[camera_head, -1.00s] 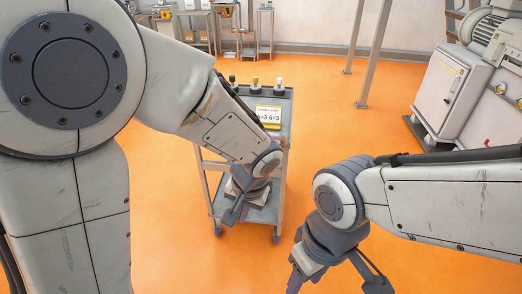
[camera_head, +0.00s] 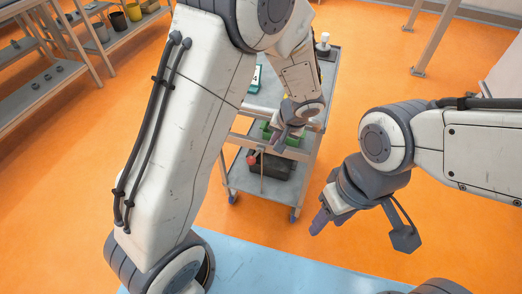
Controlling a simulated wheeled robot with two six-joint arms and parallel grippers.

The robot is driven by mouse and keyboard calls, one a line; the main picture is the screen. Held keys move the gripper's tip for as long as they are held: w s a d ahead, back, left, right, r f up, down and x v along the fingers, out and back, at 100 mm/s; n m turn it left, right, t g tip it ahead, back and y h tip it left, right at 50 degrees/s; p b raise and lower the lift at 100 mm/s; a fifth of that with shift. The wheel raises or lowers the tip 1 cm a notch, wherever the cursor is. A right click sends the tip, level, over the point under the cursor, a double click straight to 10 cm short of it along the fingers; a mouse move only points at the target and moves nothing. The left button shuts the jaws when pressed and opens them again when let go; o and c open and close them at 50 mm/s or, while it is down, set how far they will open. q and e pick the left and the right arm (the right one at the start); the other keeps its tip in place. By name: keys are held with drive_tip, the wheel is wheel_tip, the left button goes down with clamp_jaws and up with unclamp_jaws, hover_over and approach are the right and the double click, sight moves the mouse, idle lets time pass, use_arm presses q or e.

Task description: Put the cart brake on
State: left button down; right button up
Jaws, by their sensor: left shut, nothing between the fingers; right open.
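I cannot tell for sure whether this is the brake. My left gripper (camera_head: 281,141) is shut and empty, over the near edge of the cart's top; I cannot tell whether it touches it. My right gripper (camera_head: 362,232) is open and empty, right of the cart and apart from it.
A dark box (camera_head: 285,172) sits on the lower shelf. A light blue flat surface (camera_head: 250,262) lies in front. Shelving (camera_head: 40,100) stands at the left. Orange floor is clear right of the cart.

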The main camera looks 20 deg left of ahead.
use_arm(q)
drive_tip(key=b, duration=0.2)
approach(256, 155)
wheel_tip(256, 155, down, 3)
drive_tip(key=s, duration=0.2)
drive_tip(key=shift+w+a+f, duration=0.1)
drive_tip(key=shift+w+a, duration=0.05)
drive_tip(key=shift+a, duration=0.15)
